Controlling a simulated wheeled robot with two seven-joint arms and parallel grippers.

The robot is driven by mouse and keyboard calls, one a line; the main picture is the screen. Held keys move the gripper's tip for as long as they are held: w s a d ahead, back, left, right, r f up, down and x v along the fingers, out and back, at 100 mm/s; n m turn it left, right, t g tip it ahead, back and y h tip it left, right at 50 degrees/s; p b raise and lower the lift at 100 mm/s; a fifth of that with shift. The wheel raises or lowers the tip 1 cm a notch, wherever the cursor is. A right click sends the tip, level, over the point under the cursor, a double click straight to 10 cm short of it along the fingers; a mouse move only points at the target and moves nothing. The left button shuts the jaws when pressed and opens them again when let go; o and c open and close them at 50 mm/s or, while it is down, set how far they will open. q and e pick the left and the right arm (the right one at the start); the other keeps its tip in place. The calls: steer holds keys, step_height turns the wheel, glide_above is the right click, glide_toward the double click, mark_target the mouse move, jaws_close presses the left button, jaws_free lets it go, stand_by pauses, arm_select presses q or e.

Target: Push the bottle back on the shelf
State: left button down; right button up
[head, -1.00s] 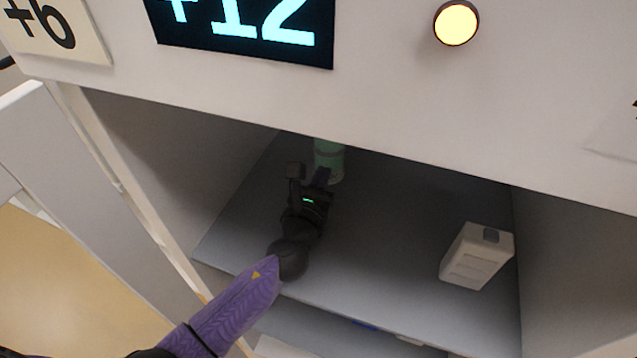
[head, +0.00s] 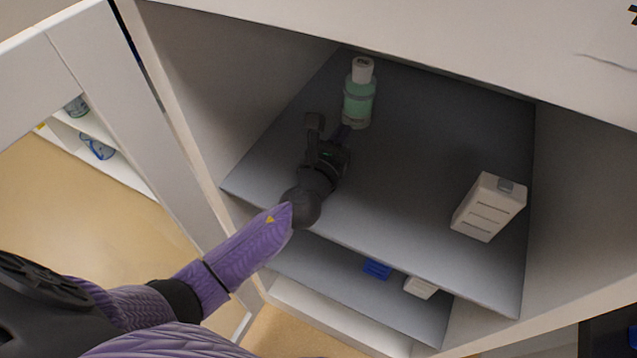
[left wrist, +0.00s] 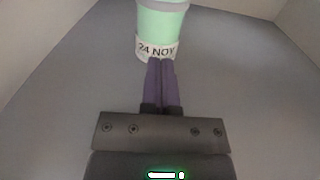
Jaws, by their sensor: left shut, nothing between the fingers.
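A green bottle with a white cap (head: 358,96) stands upright toward the back left of the grey shelf (head: 420,150). In the left wrist view the bottle (left wrist: 161,22) shows a white label band reading "24 NOV". My left gripper (head: 345,131) reaches in over the shelf from the front. Its fingers (left wrist: 160,62) are together and empty, with the tips right at the lower front of the bottle. I cannot tell whether they touch it. My right gripper is not in view.
A white box-shaped container (head: 489,207) stands at the shelf's right. A lower shelf (head: 330,275) holds a blue item (head: 377,269) and a white item (head: 421,287). Cabinet walls bound both sides. The shelf's middle is clear.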

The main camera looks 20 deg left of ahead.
arm_select(q)
steer(key=shift+s+d+r, duration=0.1)
steer(key=shift+s, duration=0.95)
steer(key=shift+s+p, duration=0.5)
steer(key=shift+s, duration=3.6)
